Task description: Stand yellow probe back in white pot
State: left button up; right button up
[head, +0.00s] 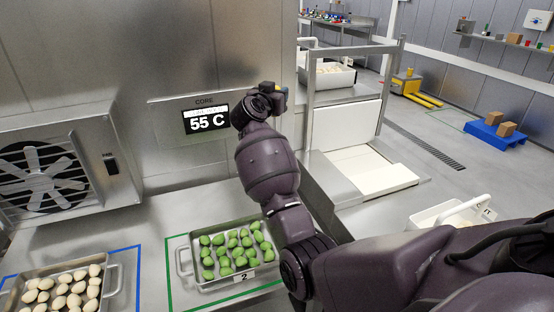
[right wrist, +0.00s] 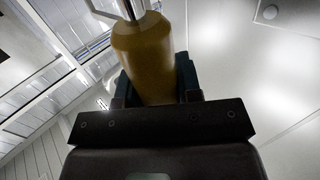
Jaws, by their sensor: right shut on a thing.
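The yellow probe (right wrist: 145,55) fills the middle of the right wrist view, with a pale metal part at its far end. My right gripper (right wrist: 156,82) is shut on it, a dark finger on each side. In the head view my right gripper (head: 270,92) is raised in front of the steel wall, just right of the display. The probe is mostly hidden there. A white container (head: 430,218) with a handle and partly readable lettering shows at the right, partly covered by my arm. I cannot tell whether it is the white pot. My left gripper is out of view.
A tray of green filled pasta (head: 181,263) labelled 2 and a tray of pale pieces (head: 108,290) stand on the steel counter. The display (head: 206,120) reads 55 C. A fan unit (head: 118,165) juts out at left. A steel frame (head: 385,85) stands right of my arm.

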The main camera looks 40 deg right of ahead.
pick_arm(q)
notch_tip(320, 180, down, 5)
jog(key=b, duration=0.4)
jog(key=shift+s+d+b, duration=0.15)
jog(key=shift+b, duration=0.2)
pick_arm(e)
notch_tip(320, 180, down, 16)
jog(key=shift+f, duration=0.35)
jog(key=o, duration=0.6)
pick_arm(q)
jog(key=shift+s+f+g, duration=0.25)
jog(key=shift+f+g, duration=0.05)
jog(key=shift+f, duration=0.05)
pick_arm(e)
jog(key=o, duration=0.3)
jog(key=shift+o, duration=0.2)
